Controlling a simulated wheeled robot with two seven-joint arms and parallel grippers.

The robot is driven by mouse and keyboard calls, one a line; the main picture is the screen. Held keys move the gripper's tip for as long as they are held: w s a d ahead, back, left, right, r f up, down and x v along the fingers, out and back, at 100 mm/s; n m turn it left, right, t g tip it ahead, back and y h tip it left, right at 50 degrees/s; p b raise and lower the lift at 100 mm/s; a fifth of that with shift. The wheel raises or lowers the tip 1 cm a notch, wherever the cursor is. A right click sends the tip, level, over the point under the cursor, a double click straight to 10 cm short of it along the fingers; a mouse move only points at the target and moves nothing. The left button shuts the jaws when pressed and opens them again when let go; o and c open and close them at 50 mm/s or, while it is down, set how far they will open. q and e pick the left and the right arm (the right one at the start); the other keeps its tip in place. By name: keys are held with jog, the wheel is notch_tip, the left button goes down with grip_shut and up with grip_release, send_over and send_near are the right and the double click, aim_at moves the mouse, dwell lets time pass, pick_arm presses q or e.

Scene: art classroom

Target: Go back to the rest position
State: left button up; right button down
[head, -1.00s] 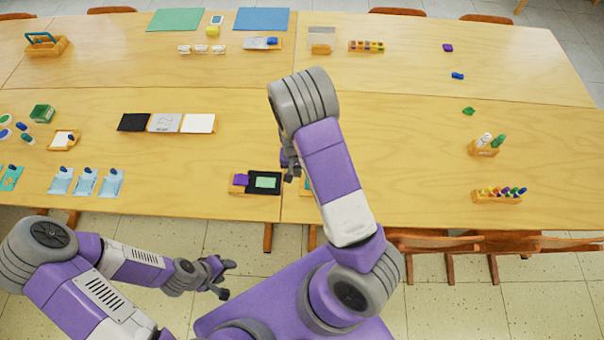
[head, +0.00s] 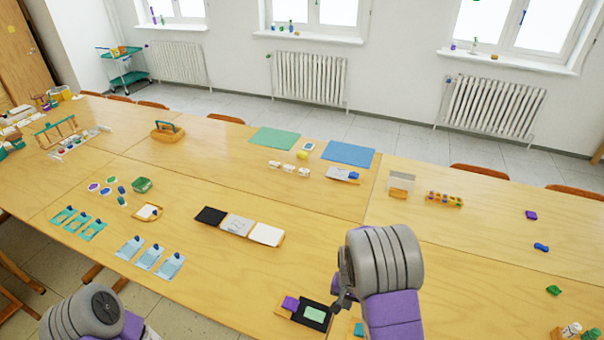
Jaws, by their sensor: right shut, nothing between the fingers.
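My right gripper (head: 341,300) shows only in part beside the grey wrist of my right arm, at the lower middle of the head view. It is shut with nothing held. It is close to a black-framed pad with a green centre (head: 314,314) and a purple block (head: 290,303) on the table's near edge; I cannot tell if it touches them. Of my left arm only a grey joint and a purple link show at the bottom left. My left gripper is out of the picture.
The long wooden table (head: 440,260) has bare room at the right. Black, grey and white tiles (head: 238,226) lie in its middle. Light blue cards (head: 150,257) lie at the left. A basket with a blue handle (head: 167,133) and a blue mat (head: 348,153) lie farther back.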

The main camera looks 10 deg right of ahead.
jog(key=s+a+f+b, duration=0.1)
jog(key=s+f, duration=0.2)
jog(key=f, duration=0.2)
jog(key=s+a+f+n+y+b, duration=0.1)
jog(key=s+a+f+b, duration=0.1)
jog(key=f, duration=0.3)
jog(key=s+a+f+n+b, duration=0.1)
jog(key=s+a+f, duration=0.1)
jog(key=s+f, duration=0.2)
jog(key=shift+s+a+f+y, duration=0.25)
jog(key=shift+f+y, duration=0.15)
jog(key=shift+f, duration=0.15)
jog(key=s+a+f+n+y+b, duration=0.2)
jog(key=s+a+f+b, duration=0.1)
jog(key=s+a, duration=0.3)
jog(key=shift+s+a+f+t+y, duration=0.15)
jog(key=shift+a+f+t+y, duration=0.3)
jog(key=shift+a, duration=0.7)
